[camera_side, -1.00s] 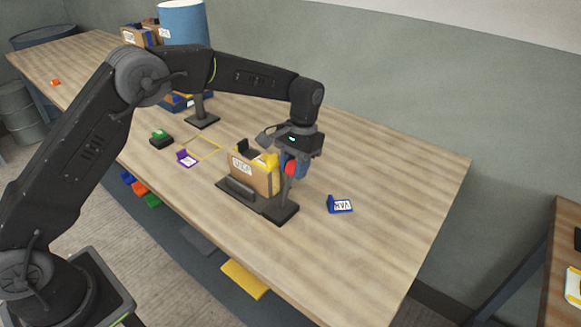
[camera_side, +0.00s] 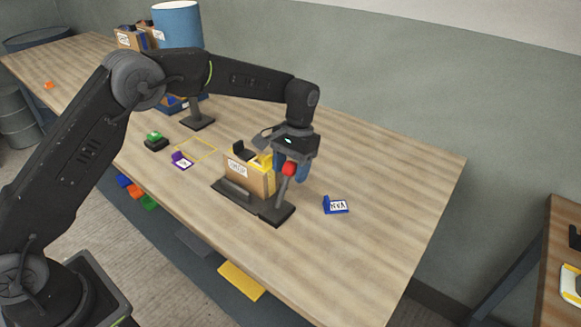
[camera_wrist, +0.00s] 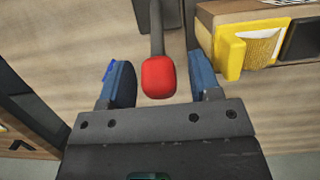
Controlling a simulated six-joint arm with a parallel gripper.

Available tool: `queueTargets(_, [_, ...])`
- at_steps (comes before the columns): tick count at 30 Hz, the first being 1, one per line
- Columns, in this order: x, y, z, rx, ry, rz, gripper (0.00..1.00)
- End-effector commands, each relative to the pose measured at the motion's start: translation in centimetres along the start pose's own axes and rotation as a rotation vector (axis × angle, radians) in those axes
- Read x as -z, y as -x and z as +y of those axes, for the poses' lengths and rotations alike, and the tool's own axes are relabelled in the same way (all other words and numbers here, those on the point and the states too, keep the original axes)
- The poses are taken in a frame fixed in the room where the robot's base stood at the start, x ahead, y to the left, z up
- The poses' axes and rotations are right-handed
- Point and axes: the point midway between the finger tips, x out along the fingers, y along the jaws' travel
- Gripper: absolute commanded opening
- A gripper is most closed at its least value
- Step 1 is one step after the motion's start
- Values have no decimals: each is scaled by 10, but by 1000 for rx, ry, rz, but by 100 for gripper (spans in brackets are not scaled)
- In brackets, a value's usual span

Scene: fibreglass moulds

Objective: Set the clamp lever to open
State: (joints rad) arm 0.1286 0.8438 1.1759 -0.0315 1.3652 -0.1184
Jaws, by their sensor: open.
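The clamp lever is a dark rod with a red knob (camera_side: 289,169), rising from a dark base (camera_side: 270,212) beside a cardboard box. In the side view it stands nearly upright with a slight tilt. In the wrist view the red knob (camera_wrist: 159,77) sits between the two blue fingers of my gripper (camera_wrist: 161,85), with gaps on both sides. My gripper (camera_side: 292,166) is open, pointing down over the knob and not closed on it. Part of the knob and lever is overlapped by the fingers in the side view.
The cardboard box (camera_side: 238,178) with a yellow piece (camera_wrist: 231,57) stands close beside the lever. A blue labelled holder (camera_side: 336,206) lies to the right. A purple holder (camera_side: 181,160) and green button (camera_side: 155,137) are to the left. The table's right part is clear.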

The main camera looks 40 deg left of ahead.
Motion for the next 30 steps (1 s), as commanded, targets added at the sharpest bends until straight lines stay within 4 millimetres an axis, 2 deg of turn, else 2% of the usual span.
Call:
queueTargets(4, [0, 4, 0, -1, 0, 2, 57])
queueTargets(7, [0, 15, 0, -1, 0, 3, 57])
queueTargets(21, [1, 107, 0, -1, 1, 3, 57])
queueTargets(30, [1, 133, 0, 0, 1, 1, 57])
